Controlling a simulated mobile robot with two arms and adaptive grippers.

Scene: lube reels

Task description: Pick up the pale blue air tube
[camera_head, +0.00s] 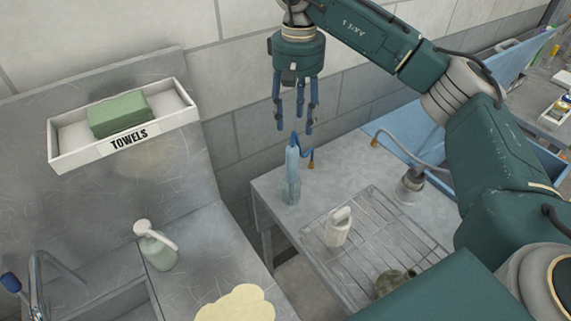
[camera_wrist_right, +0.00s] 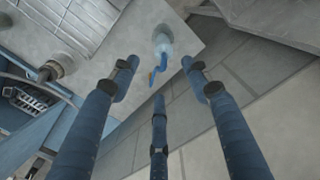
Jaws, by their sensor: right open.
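The pale blue air tube (camera_head: 292,178) stands upright near the back left corner of the grey metal table (camera_head: 268,192), with a darker blue hooked nozzle at its top. In the right wrist view the air tube (camera_wrist_right: 163,44) is seen from above, its blue nozzle bending toward the camera. My right gripper (camera_head: 296,122) is open and empty, its blue fingers pointing down above the air tube and apart from it. In the wrist view the fingers (camera_wrist_right: 160,95) spread around empty space. My left gripper is not in view.
A wire rack (camera_head: 372,226) with a white container (camera_head: 338,228) is right of the tube. A grey canister with a curved hose (camera_head: 410,184) stands behind the rack. A tiled wall (camera_head: 235,150) is close behind the table. A spray bottle (camera_head: 155,246) and towel tray (camera_head: 70,155) are left.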

